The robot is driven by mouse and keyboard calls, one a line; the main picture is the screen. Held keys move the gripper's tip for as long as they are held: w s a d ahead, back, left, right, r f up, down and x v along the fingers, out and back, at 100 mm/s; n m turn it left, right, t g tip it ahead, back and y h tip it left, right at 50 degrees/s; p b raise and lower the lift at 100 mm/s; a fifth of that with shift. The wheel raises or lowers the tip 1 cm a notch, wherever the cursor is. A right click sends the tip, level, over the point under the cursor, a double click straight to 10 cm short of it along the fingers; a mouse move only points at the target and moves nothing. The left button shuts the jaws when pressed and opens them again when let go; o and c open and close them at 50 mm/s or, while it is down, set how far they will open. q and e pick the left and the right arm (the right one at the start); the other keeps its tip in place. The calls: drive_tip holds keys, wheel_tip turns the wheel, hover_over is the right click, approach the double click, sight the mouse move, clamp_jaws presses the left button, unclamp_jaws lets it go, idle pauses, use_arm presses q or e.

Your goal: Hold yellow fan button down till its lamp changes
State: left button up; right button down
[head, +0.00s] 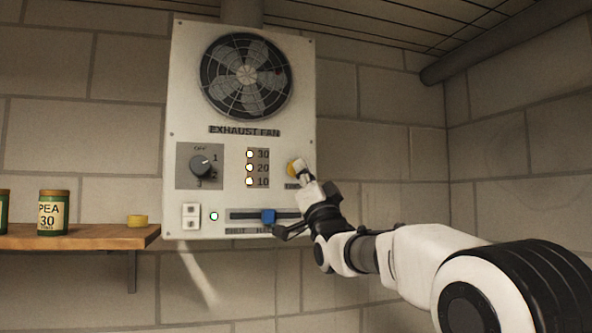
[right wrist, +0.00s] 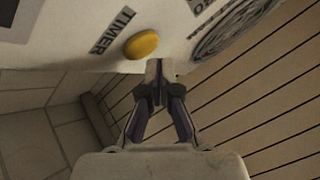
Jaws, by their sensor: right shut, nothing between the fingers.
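The yellow round button (head: 293,168) is on the right side of the white exhaust fan panel (head: 180,90). A label under it reads TIMER in the right wrist view, where the yellow button (right wrist: 142,45) shows whole. My right gripper (head: 302,173) is shut and empty, its tips at the button's right edge in the head view. In the right wrist view the tips of the right gripper (right wrist: 157,68) are close beside the button; I cannot tell whether they touch it. The lamps (head: 250,168) beside 30, 20 and 10 all look lit. My left gripper is not in view.
The fan (head: 246,76) is above. A wooden shelf (head: 100,238) at left holds a PEA can (head: 53,212) and a yellow lid-like piece (head: 137,221).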

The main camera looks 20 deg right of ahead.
drive_tip(key=shift+w, duration=0.1)
drive_tip(key=shift+w, duration=0.35)
drive_tip(key=shift+w, duration=0.4)
idle(0.9)
idle(1.0)
drive_tip(key=shift+s+b, duration=0.8)
drive_tip(key=shift+b, duration=0.25)
